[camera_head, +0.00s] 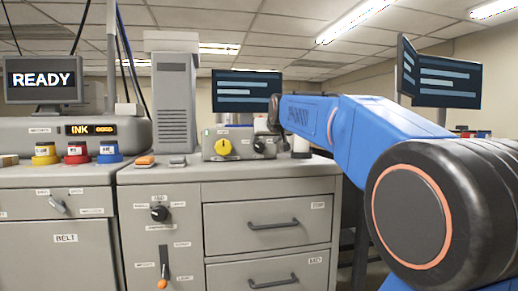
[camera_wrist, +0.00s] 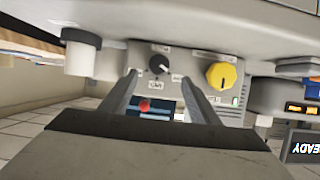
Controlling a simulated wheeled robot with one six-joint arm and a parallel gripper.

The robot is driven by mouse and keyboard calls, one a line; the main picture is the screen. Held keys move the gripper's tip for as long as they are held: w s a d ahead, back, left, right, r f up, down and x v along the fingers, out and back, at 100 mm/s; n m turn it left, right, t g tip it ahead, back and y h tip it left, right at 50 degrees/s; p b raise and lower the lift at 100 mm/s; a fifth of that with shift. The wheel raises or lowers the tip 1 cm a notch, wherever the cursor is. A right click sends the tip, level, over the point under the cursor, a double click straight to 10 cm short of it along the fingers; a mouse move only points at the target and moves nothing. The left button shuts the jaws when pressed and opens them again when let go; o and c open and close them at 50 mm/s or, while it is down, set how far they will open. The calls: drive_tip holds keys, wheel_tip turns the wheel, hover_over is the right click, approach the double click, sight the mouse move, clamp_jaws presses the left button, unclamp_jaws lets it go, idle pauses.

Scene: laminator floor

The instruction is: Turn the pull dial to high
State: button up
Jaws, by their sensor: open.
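A grey control box on the counter carries a small dark dial (camera_wrist: 159,64) with a pale pointer mark and a larger yellow knob (camera_wrist: 221,75). The labels around them are too small to read surely, so I cannot tell for certain which is the pull dial. The yellow knob also shows in the head view (camera_head: 223,147), with the dark dial (camera_head: 259,145) to its right. In the wrist view my gripper (camera_wrist: 159,78) is open and empty, its two fingers apart on either side of the dark dial's line. Contact with the dial cannot be made out.
A red knob or button (camera_wrist: 144,104) shows between the fingers. Yellow, red and blue ink pots (camera_head: 76,153) stand at left under a READY screen (camera_head: 43,79). The cabinet below has another black dial (camera_head: 159,213), an orange-tipped lever (camera_head: 163,283) and drawers (camera_head: 268,226).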

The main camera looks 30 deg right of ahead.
sight(260, 148)
drive_tip(key=x, duration=1)
drive_tip(key=shift+d, duration=0.1)
drive_tip(key=c, duration=1.1)
